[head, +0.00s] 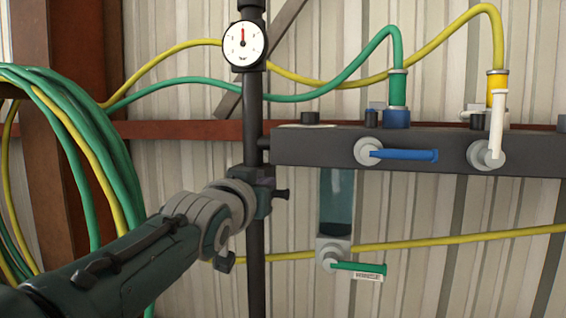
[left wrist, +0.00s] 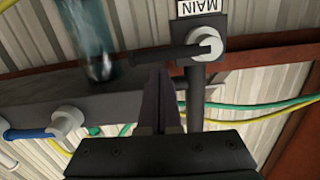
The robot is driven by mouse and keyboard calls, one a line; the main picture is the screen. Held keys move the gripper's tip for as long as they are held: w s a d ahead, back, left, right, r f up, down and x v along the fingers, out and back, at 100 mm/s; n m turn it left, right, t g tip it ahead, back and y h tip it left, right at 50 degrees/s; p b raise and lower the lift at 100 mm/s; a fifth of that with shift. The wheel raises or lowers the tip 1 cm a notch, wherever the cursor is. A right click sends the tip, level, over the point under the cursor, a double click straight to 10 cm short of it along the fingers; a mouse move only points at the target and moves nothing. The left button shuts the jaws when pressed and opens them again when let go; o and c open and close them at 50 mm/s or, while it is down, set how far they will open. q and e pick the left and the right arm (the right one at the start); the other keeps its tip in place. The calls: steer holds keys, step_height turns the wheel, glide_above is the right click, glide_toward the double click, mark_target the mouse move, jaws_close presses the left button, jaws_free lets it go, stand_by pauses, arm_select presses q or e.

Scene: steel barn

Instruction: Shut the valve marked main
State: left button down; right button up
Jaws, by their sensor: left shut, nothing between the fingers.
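The main valve (left wrist: 207,44) is a light grey body on the dark vertical pipe, with a white plate marked MAIN (left wrist: 200,6) beside it in the left wrist view. Its black lever (left wrist: 160,55) sticks out crosswise to the pipe, towards the manifold's side. In the head view the lever's end (head: 282,194) shows just right of the pipe; my arm covers part of the valve. My left gripper (left wrist: 157,78) is shut and empty, its fingertips close beside the lever. I cannot tell whether they touch it. My right gripper is not in view.
A dark manifold (head: 330,147) runs right from the pipe, with a blue lever (head: 410,155) and a white lever (head: 497,115). A green lever (head: 358,267) sits below the clear bowl (head: 337,200). A gauge (head: 243,43) is above. Coiled hoses (head: 75,120) hang left.

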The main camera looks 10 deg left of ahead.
arm_select(q)
steer(key=r+p, duration=0.2)
steer(key=s+r+p, duration=0.1)
steer(key=r+p, duration=0.1)
steer(key=shift+s+r, duration=0.1)
steer(key=shift+s, duration=0.1)
steer(key=s+p, duration=0.4)
steer(key=s, duration=0.5)
steer(key=shift+s+a+p, duration=0.15)
steer(key=shift+p, duration=0.15)
